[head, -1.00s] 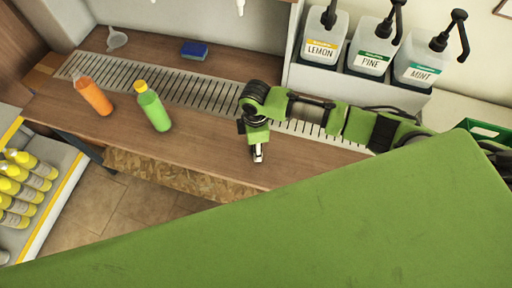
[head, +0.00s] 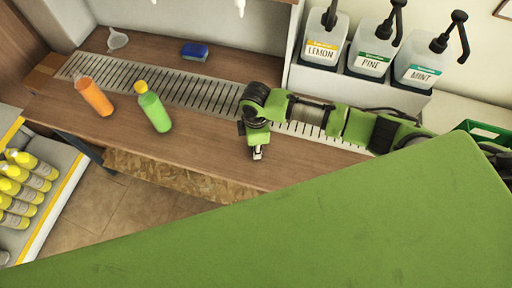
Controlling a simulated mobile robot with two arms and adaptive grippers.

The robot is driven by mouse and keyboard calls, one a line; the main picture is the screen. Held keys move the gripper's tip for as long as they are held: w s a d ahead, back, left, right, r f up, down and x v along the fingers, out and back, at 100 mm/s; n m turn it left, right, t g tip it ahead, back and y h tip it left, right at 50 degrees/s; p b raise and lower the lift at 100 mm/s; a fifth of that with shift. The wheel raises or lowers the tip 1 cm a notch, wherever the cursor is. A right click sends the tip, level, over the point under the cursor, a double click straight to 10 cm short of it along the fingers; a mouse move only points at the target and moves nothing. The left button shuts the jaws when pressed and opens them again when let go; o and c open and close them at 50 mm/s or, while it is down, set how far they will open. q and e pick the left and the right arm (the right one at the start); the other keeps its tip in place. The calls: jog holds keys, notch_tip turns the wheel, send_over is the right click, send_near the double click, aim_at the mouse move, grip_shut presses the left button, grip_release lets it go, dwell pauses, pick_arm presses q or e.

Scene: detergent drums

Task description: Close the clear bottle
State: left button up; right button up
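An orange bottle (head: 94,97) stands on the left of the wooden counter. Its neck looks see-through, and I make out no coloured cap on it. A green bottle (head: 154,109) with a yellow cap (head: 140,86) stands to its right. My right gripper (head: 258,153) points down over the front part of the counter, well to the right of both bottles and apart from them. Nothing shows in its fingers, but they are too small to tell whether they are open or shut. My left gripper is not in view.
A metal drain grate (head: 210,95) runs along the counter (head: 200,147). A clear funnel (head: 117,40) and a blue sponge (head: 194,51) lie behind it. Pump bottles (head: 371,52) stand at the back right. Yellow bottles (head: 30,165) fill a shelf at lower left. The counter between green bottle and gripper is free.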

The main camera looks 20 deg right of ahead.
jog(key=shift+r, duration=0.35)
notch_tip(320, 180, up, 2)
jog(key=shift+r, duration=0.25)
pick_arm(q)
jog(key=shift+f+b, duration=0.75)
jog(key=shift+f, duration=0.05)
pick_arm(e)
jog(key=s+a+r, duration=0.7)
jog(key=s+r, duration=0.2)
jog(key=s, duration=0.3)
jog(key=shift+a+r, duration=0.2)
jog(key=shift+r, duration=0.1)
jog(key=shift+w, duration=0.1)
jog(key=w+d+r+m, duration=0.3)
jog(key=d+r+m, duration=1)
jog(key=m, duration=0.3)
jog(key=shift+w+d+r, duration=0.15)
jog(key=shift+w+r, duration=0.2)
jog(key=shift+r, duration=0.25)
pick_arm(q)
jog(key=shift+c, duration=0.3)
